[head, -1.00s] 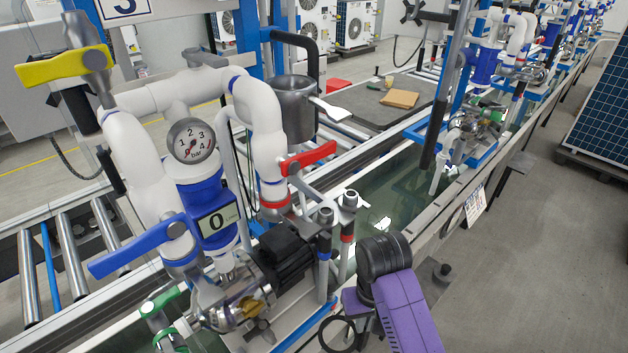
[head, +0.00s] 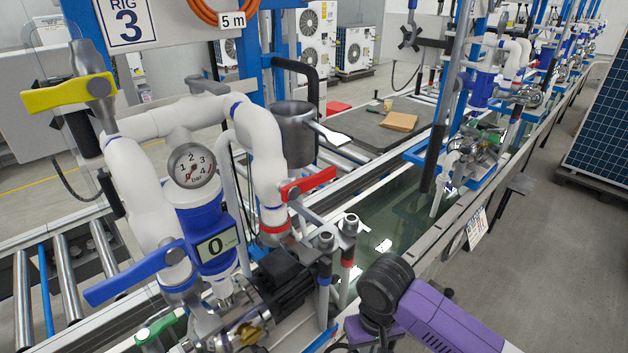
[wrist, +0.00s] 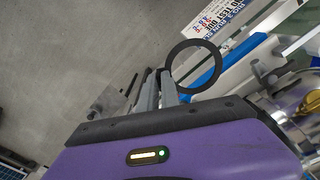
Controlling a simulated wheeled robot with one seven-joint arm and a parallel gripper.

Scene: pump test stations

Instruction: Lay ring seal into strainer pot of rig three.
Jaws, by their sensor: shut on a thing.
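The ring seal (wrist: 216,60) is a thin black ring, seen nearly face-on in the wrist view. My gripper (wrist: 166,78) is shut on the edge of the ring, which sticks out beyond the fingertips. Rig three carries a "RIG 3" sign (head: 127,20). A grey open-topped pot (head: 294,138), possibly the strainer pot, stands behind its white pipes; its inside is mostly hidden. The ring is apart from this pot.
Rig three has a pressure gauge (head: 191,166), a blue lever (head: 135,274), a red lever (head: 308,182) and a yellow lever (head: 68,93). Two upright stubs (head: 337,240) stand beside the black motor (head: 286,287). Open floor (head: 540,240) lies to the right.

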